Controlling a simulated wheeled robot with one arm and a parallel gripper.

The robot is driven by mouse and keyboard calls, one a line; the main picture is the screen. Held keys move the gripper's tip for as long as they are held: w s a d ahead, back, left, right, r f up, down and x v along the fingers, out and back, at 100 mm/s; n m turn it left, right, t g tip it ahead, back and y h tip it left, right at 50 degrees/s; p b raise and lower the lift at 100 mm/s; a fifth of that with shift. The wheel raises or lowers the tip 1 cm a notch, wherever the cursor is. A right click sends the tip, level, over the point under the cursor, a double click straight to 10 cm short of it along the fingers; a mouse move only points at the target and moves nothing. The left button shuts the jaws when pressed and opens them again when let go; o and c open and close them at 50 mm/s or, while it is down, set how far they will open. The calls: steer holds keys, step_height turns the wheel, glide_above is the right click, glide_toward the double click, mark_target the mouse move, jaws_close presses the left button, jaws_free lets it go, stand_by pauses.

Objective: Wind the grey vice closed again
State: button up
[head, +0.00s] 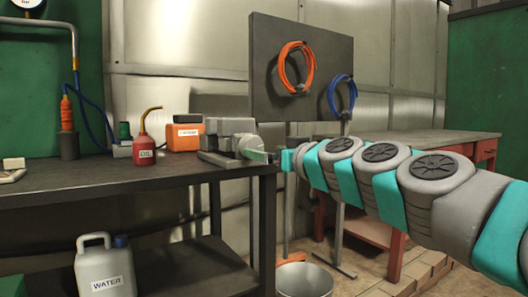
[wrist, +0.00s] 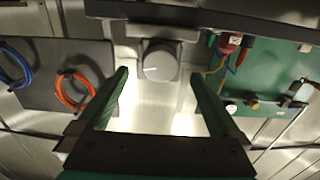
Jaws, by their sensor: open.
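The grey vice (head: 220,136) sits at the right end of the dark bench top. Its round grey knob (head: 249,145) faces right, toward my gripper (head: 264,156). In the wrist view the vice's round knob (wrist: 160,64) shows at the upper middle, with a pale line on its face. My gripper (wrist: 160,74) has its two green fingers spread wide, one to each side of the knob in that view. There is a clear gap between each finger and the knob. I cannot tell whether the fingertips reach as far as the knob. Nothing is held.
An orange box (head: 184,137) and a red oil can (head: 144,152) stand left of the vice on the dark bench (head: 100,177). A red workbench (head: 485,150) stands at right. A bucket (head: 305,281) is on the floor.

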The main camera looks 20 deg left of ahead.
mark_target(255, 148)
steer(key=shift+x, duration=2.9)
steer(key=shift+c, duration=0.2)
steer(key=c, duration=1.3)
